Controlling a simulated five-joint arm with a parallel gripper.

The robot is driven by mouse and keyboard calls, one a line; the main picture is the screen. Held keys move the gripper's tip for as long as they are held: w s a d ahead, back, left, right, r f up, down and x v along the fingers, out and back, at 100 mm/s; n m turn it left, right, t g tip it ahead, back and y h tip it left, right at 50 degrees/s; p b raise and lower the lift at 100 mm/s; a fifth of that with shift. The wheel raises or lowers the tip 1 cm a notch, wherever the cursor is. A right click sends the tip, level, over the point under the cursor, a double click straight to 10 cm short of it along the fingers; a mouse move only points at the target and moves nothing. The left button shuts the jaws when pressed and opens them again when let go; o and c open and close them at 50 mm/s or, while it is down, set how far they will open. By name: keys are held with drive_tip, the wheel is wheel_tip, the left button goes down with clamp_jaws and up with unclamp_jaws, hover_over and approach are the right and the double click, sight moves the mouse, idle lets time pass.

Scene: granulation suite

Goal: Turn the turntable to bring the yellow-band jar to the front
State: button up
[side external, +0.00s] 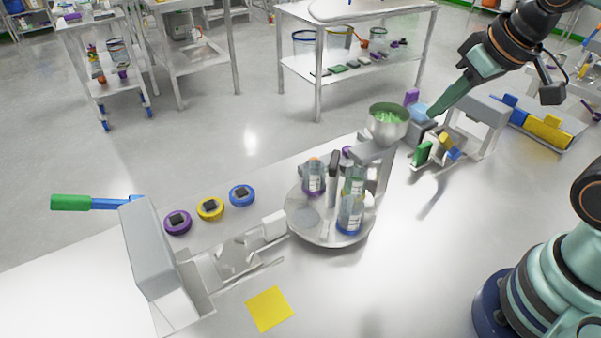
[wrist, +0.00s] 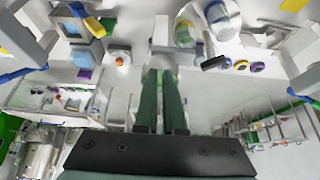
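The round grey turntable (side external: 318,238) stands on the white table in the middle of the side view. It carries clear jars with coloured bands: a purple-band jar (side external: 313,178) at the back left and a blue-band jar (side external: 350,217) toward the front right.
A metal bowl with green contents (side external: 388,122) stands behind the turntable. A yellow square (side external: 269,308) lies in front left. Purple (side external: 177,222), yellow (side external: 210,208) and blue (side external: 242,195) discs lie left. A grey box with a lever (side external: 150,250) stands far left.

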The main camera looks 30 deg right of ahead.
drive_tip(key=o, duration=0.5)
drive_tip(key=shift+w+a+r, duration=0.1)
drive_tip(key=m+g, duration=0.6)
drive_tip(key=m, duration=0.3)
hover_over(335, 158)
wheel_tip(335, 158, down, 11)
drive_tip(key=shift+f, duration=0.15)
clamp_jaws()
idle(0.6)
